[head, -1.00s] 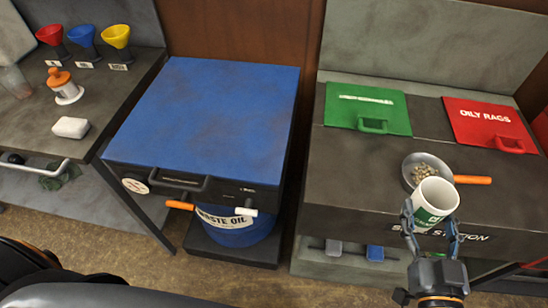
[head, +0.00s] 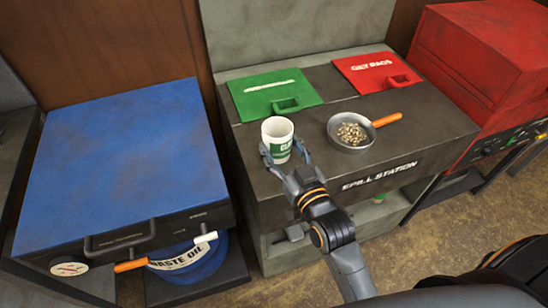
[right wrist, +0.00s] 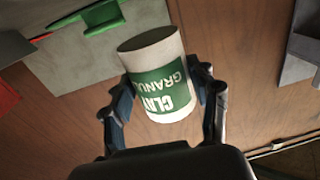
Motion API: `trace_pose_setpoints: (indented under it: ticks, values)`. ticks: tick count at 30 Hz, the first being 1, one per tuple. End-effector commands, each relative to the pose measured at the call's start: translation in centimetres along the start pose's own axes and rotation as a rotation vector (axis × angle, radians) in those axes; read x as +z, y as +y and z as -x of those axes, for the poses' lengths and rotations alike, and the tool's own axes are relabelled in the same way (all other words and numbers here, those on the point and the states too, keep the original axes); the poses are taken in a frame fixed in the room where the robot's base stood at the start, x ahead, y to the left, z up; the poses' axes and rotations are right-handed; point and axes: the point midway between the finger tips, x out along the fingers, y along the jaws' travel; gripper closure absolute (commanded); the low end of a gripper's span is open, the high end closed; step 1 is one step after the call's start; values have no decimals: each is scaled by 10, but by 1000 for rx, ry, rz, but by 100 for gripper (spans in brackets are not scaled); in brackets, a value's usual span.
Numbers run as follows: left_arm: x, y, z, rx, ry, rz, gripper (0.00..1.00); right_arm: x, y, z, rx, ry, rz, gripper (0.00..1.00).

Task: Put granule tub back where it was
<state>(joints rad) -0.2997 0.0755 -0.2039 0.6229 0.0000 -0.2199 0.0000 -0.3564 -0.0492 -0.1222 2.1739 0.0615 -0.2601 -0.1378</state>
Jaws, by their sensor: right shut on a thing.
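The granule tub (head: 277,138) is a white cup with a green label. It also shows in the right wrist view (right wrist: 155,80), where the label reads "CLAY GRANU...". My right gripper (head: 284,160) is shut on the tub's sides, in front of the spill station (head: 250,150) top's left part in the head view. Whether the tub touches the top cannot be told. The tub is roughly upright in the head view, and its inside looks empty as far as it shows. My left gripper is not in view.
A pan (head: 341,142) with granules and an orange handle sits right of the tub. A green lid (head: 270,92) and a red "oily rags" lid (head: 375,70) lie behind. The blue-topped waste oil cabinet (head: 120,160) stands left, and a red cabinet (head: 490,60) right.

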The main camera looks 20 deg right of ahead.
Motion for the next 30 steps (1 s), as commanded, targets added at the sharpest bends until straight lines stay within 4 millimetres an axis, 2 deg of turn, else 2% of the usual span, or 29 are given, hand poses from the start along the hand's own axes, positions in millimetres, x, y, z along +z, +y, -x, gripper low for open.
trace_pose_setpoints:
  ticks: [3, 10, 15, 28, 29, 30]
  values:
    - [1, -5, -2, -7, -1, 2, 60, 17, -3, -14, 0, 1, -1, 73]
    - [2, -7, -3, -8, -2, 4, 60, 33, -5, -27, 0, 2, -1, 73]
    - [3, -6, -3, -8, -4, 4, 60, 57, -4, -25, 0, 0, -1, 73]
    - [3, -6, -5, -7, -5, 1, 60, 65, -4, -25, 0, 2, 0, 73]
    - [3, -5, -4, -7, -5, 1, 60, 64, -4, -25, 0, 2, 0, 36]
    - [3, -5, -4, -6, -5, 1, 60, 64, -4, -25, 1, 2, -1, 28]
